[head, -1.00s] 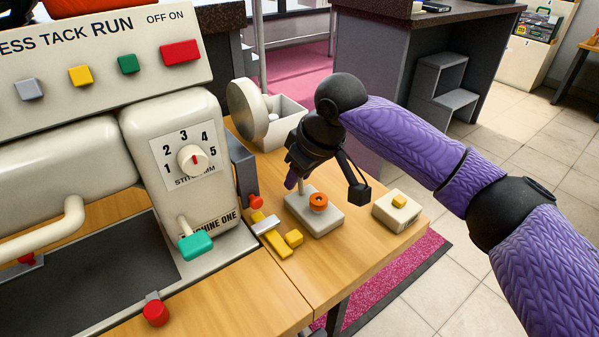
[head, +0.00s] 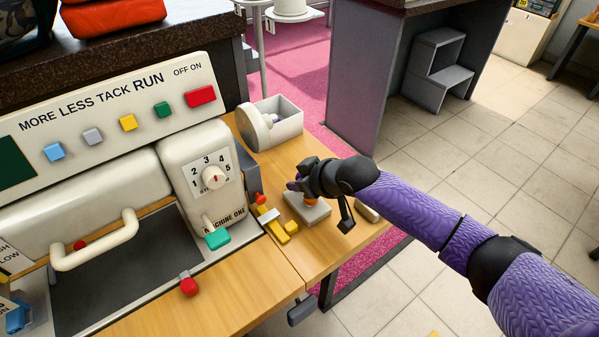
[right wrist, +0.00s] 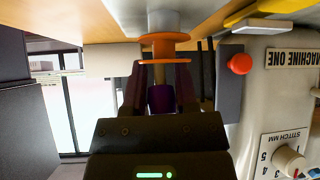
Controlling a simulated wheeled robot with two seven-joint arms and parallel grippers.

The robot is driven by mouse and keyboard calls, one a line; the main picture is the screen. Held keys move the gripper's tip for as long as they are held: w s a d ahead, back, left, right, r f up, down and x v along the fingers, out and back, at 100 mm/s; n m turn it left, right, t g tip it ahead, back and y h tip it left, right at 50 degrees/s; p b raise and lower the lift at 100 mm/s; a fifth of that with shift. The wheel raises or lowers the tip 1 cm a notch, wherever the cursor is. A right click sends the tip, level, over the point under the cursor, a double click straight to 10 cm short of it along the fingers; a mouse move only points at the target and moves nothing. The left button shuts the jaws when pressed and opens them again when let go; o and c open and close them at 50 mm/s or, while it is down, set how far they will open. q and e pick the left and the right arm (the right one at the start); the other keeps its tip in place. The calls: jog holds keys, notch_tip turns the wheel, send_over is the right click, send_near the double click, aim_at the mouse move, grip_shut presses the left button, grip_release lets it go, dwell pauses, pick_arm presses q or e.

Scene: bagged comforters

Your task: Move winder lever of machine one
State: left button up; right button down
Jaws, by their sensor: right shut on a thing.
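Machine one (head: 205,170) stands on the wooden table, with a stitch dial and a teal-tipped lever (head: 217,238) on its front. A red-orange knob (head: 261,199) sticks out at its right side and also shows in the right wrist view (right wrist: 240,63). Beside it is a grey block (head: 306,212) with an orange spool-like part (right wrist: 165,46). My right gripper (head: 298,186) is over this block, shut on a purple cylinder (right wrist: 160,98). Its fingertips are close to the orange part; I cannot tell if they touch. Which part is the winder lever is unclear. My left gripper is out of view.
Yellow pieces (head: 276,225) lie between machine and block. An open pale box (head: 285,125) with a round lid stands behind. A red knob (head: 189,287) is at the machine's front.

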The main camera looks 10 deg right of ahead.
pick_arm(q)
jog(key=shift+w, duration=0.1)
pick_arm(e)
jog(key=shift+c, duration=2.1)
grip_release()
pick_arm(q)
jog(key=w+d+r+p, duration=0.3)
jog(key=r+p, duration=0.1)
jog(key=p, duration=0.1)
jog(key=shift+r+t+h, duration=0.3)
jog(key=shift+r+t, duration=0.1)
pick_arm(e)
jog(key=v, duration=1)
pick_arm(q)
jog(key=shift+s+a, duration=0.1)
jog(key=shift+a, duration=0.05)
